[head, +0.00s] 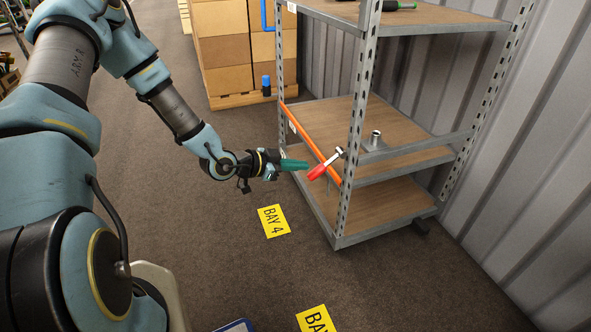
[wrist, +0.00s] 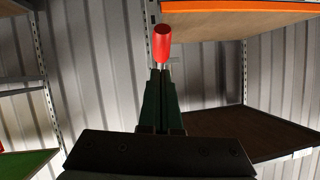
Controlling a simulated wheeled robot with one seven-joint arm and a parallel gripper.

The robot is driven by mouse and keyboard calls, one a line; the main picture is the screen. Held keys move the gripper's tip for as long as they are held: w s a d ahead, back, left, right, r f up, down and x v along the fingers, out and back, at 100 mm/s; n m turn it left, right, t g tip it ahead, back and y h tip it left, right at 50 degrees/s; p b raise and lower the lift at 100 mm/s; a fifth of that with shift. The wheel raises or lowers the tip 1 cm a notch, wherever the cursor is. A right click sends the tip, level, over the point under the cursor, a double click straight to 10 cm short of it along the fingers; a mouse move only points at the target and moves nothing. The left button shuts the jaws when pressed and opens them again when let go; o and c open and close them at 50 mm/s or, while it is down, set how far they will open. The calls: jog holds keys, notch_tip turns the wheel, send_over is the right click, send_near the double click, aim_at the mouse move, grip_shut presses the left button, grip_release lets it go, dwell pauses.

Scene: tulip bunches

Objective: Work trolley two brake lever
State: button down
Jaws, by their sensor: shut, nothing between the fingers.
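A lever with a red grip (head: 317,172) and a pale metal shank sits at the near corner post of a metal rack (head: 352,143) with wooden shelves. The red grip points down and left in the head view. My gripper (head: 306,165), with green fingers, is shut and empty, its tips close to the red grip. In the wrist view the red grip (wrist: 162,43) stands just past the tips of my gripper (wrist: 161,72); I cannot tell whether they touch. No trolley number is readable on the rack.
An orange bar (head: 308,138) crosses the rack's open side, close to the lever. A metal fitting (head: 375,140) stands on the middle shelf. A yellow BAY 4 sign (head: 274,221) lies on the floor. Stacked cartons (head: 222,48) stand behind. A corrugated wall (head: 530,190) is at right.

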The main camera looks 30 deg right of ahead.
jog(key=f+v, duration=0.2)
jog(key=v, duration=0.8)
jog(key=shift+a+b, duration=0.3)
jog(key=shift+a, duration=0.2)
jog(key=w+a+r+n+t+y, duration=0.1)
jog(key=w+a+r+n+y, duration=0.2)
jog(key=a, duration=0.4)
jog(key=w+a+r+n+t+y, duration=0.1)
jog(key=a+n+y, duration=0.3)
jog(key=a, duration=0.3)
jog(key=w+a+r+n+t+y, duration=0.1)
jog(key=w+a+r+n+y, duration=0.2)
jog(key=a, duration=0.4)
jog(key=s+a+r+n+g+y, duration=0.2)
jog(key=s+a+r+n+y, duration=0.1)
jog(key=s+a+r+n, duration=0.55)
notch_tip(320, 180, up, 14)
jog(key=s+d+p, duration=0.1)
jog(key=s+p, duration=0.1)
jog(key=p, duration=1.3)
jog(key=shift+d, duration=0.25)
